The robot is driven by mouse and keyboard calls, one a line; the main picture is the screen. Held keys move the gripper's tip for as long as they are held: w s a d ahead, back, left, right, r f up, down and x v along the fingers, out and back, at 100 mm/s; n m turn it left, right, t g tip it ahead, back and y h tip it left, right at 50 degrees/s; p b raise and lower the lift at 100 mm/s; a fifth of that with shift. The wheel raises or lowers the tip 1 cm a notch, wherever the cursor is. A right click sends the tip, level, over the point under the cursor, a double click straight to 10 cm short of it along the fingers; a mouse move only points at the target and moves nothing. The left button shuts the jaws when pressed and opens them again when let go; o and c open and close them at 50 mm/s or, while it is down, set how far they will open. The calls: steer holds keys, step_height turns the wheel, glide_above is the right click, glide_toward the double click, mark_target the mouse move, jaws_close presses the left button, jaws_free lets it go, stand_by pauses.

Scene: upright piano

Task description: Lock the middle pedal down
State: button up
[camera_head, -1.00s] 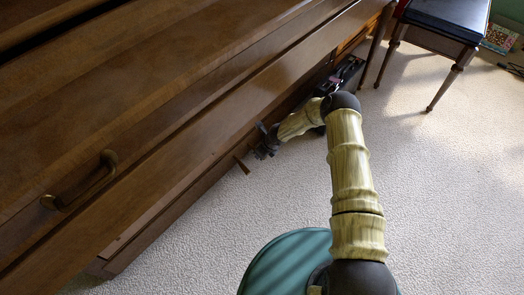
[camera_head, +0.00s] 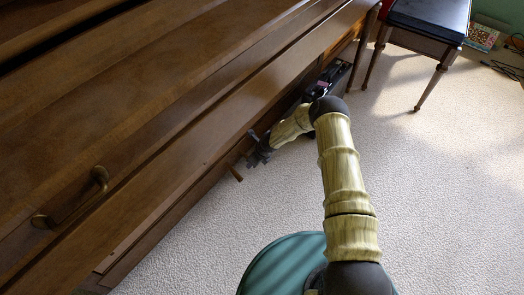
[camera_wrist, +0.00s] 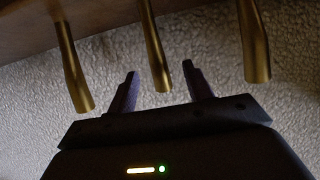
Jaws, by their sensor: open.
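Three brass pedals stick out from the piano's base in the wrist view. The middle pedal (camera_wrist: 156,45) hangs between the left pedal (camera_wrist: 72,65) and the right pedal (camera_wrist: 253,45). My gripper (camera_wrist: 159,70) is open, with one fingertip on each side of the middle pedal's end in the picture. I see no clear contact with it, and depth is hard to judge. In the head view my gripper (camera_head: 258,150) is low by the piano's underside. One pedal (camera_head: 236,174) shows to its left there; the others are hidden.
The piano (camera_head: 170,120) fills the left side, its front overhanging the pedals. A stool with a dark seat (camera_head: 430,18) stands at the upper right, near a colourful box (camera_head: 481,38). Dark clutter (camera_head: 327,80) lies under the piano past my arm. Open carpet (camera_head: 440,190) lies to the right.

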steer(key=p+v, duration=0.5)
steer(key=v, duration=1.1)
steer(key=shift+d, duration=0.2)
